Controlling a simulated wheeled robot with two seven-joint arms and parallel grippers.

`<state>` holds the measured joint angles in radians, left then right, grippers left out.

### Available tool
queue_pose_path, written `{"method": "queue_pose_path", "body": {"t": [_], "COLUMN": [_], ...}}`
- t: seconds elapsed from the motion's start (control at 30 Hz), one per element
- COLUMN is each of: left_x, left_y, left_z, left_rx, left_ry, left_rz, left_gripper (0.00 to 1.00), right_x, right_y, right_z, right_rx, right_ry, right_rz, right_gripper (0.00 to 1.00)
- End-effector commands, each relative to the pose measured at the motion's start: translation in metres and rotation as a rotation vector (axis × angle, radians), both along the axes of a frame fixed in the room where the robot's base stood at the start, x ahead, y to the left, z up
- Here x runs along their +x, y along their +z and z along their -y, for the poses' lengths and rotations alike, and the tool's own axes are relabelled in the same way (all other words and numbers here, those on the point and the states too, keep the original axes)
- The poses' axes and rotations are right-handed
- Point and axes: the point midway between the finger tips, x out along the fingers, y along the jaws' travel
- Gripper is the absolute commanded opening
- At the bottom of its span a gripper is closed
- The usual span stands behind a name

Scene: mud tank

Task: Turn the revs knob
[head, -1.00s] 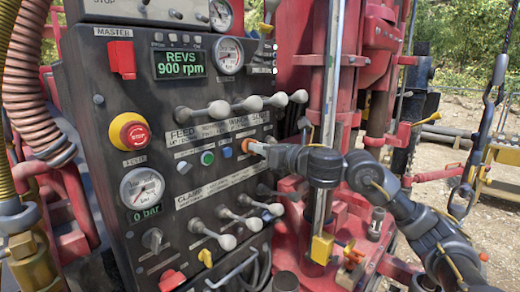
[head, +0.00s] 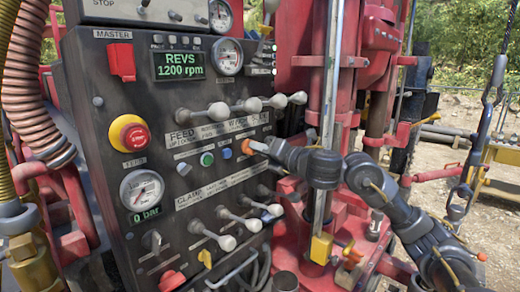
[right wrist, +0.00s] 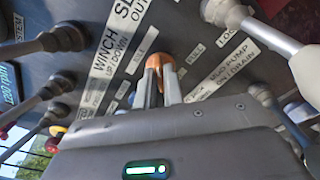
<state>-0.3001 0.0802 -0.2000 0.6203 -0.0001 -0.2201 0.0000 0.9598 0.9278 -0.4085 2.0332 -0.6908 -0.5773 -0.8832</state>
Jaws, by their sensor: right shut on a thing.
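The revs knob is a small orange knob (head: 246,146) on the dark control panel (head: 105,170), right of a blue button. It also shows in the right wrist view (right wrist: 154,62), between the fingertips. My right gripper (head: 254,147) reaches in from the right and is shut on the orange knob; in the right wrist view its two fingers (right wrist: 158,82) sit on either side of it. The green display (head: 179,65) at the panel's top reads REVS 1200 rpm. My left gripper is not in view.
A row of levers with grey knobs (head: 218,109) stands out just above the right gripper, and more levers (head: 227,243) stick out below it. A red emergency stop (head: 135,136) is at the left. A red drill mast with a steel rod (head: 333,90) stands close behind my right arm.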

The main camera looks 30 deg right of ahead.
Motion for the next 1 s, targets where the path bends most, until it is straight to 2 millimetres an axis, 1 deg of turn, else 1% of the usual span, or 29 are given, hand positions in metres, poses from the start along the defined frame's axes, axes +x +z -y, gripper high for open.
{"method": "queue_pose_path", "body": {"t": [0.43,0.47,0.6,0.87,1.0], "left_x": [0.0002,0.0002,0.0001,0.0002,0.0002], "left_y": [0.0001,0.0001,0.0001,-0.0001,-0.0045], "left_z": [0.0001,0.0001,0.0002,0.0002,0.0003], "left_rx": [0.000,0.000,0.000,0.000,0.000], "left_ry": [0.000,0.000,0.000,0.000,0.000], "left_rz": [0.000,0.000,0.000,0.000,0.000], "left_gripper": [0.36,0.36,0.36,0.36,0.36], "right_x": [0.0000,0.0000,0.0000,-0.0002,-0.0078], "right_y": [-0.0008,-0.0008,-0.0006,-0.0004,-0.0015], "right_z": [-0.0003,-0.0003,-0.0002,0.0000,0.0037], "right_rx": [0.008,0.008,0.008,0.008,0.006], "right_ry": [0.001,0.001,0.001,0.000,-0.001], "right_rz": [-0.004,-0.004,-0.004,-0.003,-0.001], "right_gripper": [0.00,0.13,0.31,0.32,0.32]}}
